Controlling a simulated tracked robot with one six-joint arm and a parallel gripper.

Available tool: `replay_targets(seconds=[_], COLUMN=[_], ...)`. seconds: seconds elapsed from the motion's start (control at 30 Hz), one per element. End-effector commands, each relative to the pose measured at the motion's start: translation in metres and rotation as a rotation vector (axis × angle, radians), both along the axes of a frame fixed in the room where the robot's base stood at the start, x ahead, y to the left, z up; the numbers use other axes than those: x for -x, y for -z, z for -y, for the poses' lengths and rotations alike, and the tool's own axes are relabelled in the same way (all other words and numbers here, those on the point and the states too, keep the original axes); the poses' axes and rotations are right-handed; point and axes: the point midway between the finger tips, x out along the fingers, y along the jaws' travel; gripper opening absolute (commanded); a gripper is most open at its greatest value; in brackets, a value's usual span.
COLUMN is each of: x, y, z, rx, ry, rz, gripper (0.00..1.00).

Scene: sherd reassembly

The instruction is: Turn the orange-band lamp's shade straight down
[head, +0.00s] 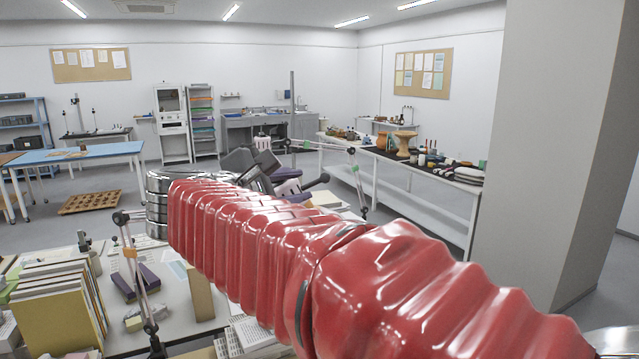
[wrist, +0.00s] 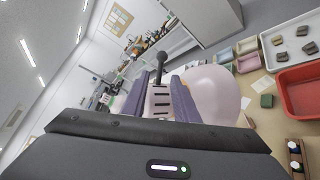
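The orange-band lamp (head: 131,253) stands on the near left table. Its jointed arm rises and runs behind my red sleeve, which hides its shade in the head view. My gripper (head: 290,176) is beyond the sleeve's far end. In the wrist view my gripper (wrist: 163,85) has its two purple-grey fingers on either side of a pale slotted lamp head, with no gap seen. A black knob (wrist: 161,57) sticks out between the fingertips. The pale rounded shade (wrist: 215,92) bulges out beside the right finger. The band on this lamp is hidden, and its exact tilt is unclear.
A second lamp arm (head: 357,180) stands at the table's far right. Books (head: 62,300) and boxes crowd the near left. The wrist view shows a red tray (wrist: 300,92), a white tray (wrist: 283,28) with sherds, and small bins. A pillar (head: 570,130) stands at right.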

Motion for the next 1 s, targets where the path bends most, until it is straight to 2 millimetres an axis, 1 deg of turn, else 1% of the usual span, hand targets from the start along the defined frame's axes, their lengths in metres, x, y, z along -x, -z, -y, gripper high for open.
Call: replay_targets(seconds=[0.1, 0.6, 0.8, 1.0], x=[-0.016, -0.079, -0.094, -0.096], y=[0.005, 0.021, 0.024, 0.025], z=[0.01, 0.048, 0.056, 0.057], rx=[0.001, -0.001, 0.0, 0.0], ry=[0.003, 0.001, -0.001, -0.001], rz=[-0.001, -0.002, 0.0, 0.0], gripper=[0.27, 0.27, 0.27, 0.27])
